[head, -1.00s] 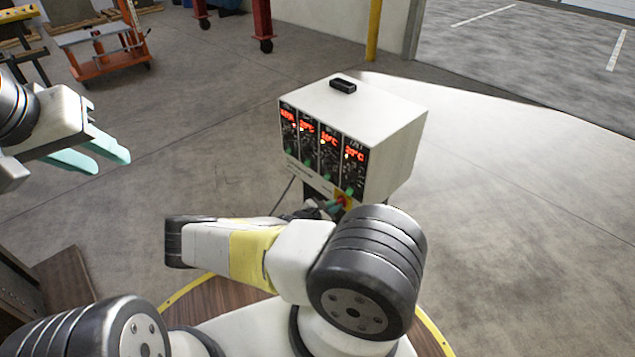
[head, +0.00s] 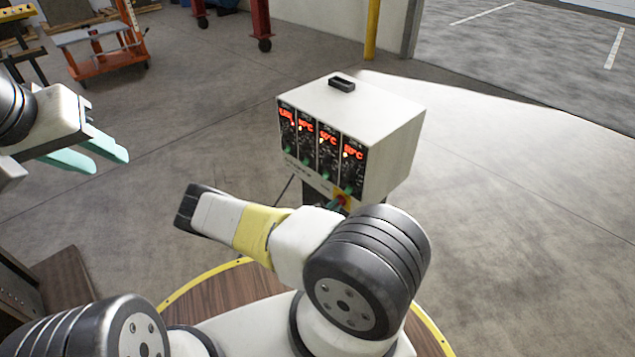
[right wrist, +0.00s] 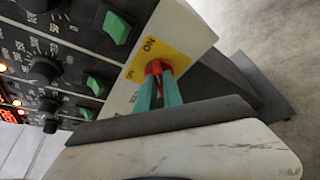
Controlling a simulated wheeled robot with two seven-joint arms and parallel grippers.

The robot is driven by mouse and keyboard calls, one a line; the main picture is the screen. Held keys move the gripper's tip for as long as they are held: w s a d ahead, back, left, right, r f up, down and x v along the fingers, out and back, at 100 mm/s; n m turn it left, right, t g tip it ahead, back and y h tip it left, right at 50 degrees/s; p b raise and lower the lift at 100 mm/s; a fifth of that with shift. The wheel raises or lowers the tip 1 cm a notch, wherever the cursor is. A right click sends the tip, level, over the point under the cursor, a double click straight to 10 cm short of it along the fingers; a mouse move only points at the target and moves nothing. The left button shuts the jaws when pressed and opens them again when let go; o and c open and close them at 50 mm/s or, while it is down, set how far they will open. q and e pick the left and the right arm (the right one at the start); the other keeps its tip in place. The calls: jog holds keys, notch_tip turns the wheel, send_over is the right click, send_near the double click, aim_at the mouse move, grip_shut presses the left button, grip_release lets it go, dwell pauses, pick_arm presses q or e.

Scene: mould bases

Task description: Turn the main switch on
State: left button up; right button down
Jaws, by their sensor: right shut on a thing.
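The main switch (right wrist: 154,67) is a red knob on a yellow plate (right wrist: 168,54) marked ON, low on the front of a white control box (head: 395,130). In the head view the yellow plate (head: 342,197) shows at the box's lower right front corner, partly hidden by my right arm. My right gripper (right wrist: 158,90) has its teal fingers shut on the red knob, and the wrist view looks tilted against the panel. My left gripper (head: 108,158) is open and empty in the air at the left, far from the box.
The box front carries several modules with red displays (head: 305,128), black dials and green rocker switches (right wrist: 117,27). A small black item (head: 341,83) sits on top. An orange lift cart (head: 110,55) stands at the back left. The floor around the box is clear.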

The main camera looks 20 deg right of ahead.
dwell(0.4)
jog(key=c, duration=1.5)
grip_release()
jog(key=v, duration=0.7)
jog(key=shift+s+a+r, duration=0.15)
jog(key=shift+s+a, duration=0.1)
jog(key=shift+a, duration=0.05)
